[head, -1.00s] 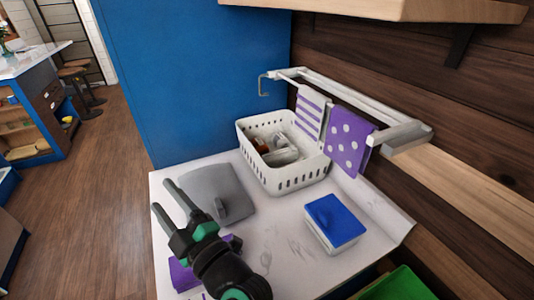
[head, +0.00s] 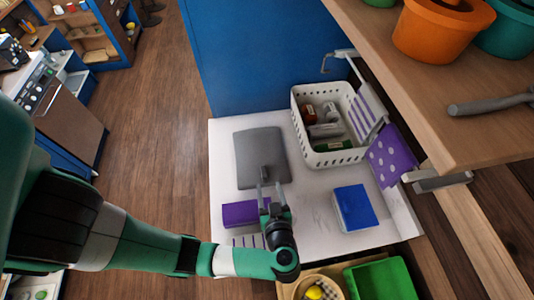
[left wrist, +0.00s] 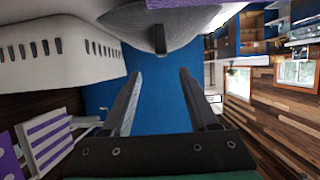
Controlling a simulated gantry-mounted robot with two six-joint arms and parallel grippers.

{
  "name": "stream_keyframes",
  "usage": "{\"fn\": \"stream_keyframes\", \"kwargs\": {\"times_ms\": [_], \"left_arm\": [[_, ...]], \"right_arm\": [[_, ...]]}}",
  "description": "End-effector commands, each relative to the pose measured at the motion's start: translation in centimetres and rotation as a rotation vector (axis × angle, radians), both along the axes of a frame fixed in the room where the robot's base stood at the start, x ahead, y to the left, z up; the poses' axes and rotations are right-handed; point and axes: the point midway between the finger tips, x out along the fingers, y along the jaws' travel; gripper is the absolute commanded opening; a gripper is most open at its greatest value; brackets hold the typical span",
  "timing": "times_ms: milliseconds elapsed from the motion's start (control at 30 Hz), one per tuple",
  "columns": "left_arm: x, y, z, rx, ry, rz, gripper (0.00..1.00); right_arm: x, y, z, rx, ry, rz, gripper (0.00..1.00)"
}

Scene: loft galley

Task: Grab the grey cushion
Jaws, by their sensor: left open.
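The grey cushion (head: 252,147) lies flat on the white counter, with a darker grey tab standing near its lower edge. My left gripper (head: 270,187) is open and empty at the cushion's lower right edge, its fingers pointing towards the tab. In the left wrist view the cushion (left wrist: 180,22) shows at the top, with its tab (left wrist: 159,40) hanging between and beyond the open fingers (left wrist: 160,76). I cannot tell whether a finger touches the cushion. My right gripper is not in view.
A white basket (head: 334,159) with several items stands right of the cushion. A purple block (head: 240,213) lies in front, and a blue-topped box (head: 355,207) to the right. Towels (head: 391,160) hang on a wall rail. A shelf with pots (head: 445,30) overhangs the right side.

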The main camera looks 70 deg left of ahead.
Motion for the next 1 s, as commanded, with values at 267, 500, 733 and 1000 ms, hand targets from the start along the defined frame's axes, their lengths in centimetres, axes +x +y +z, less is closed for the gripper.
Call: {"fn": "stream_keyframes", "kwargs": {"times_ms": [267,500,733,1000], "left_arm": [[0.7,4.0,-1.7,0.001,-0.002,0.002,0.6],[0.7,5.3,-2.5,0.001,0.0,0.004,0.6],[1.2,8.5,-4.0,0.0,-0.001,0.003,0.6],[1.3,8.8,-3.9,0.0,-0.001,-0.001,0.56]], "right_arm": [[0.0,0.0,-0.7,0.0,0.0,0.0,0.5],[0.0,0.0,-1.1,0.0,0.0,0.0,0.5],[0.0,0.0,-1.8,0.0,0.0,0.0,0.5],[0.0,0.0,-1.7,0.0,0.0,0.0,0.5]]}}
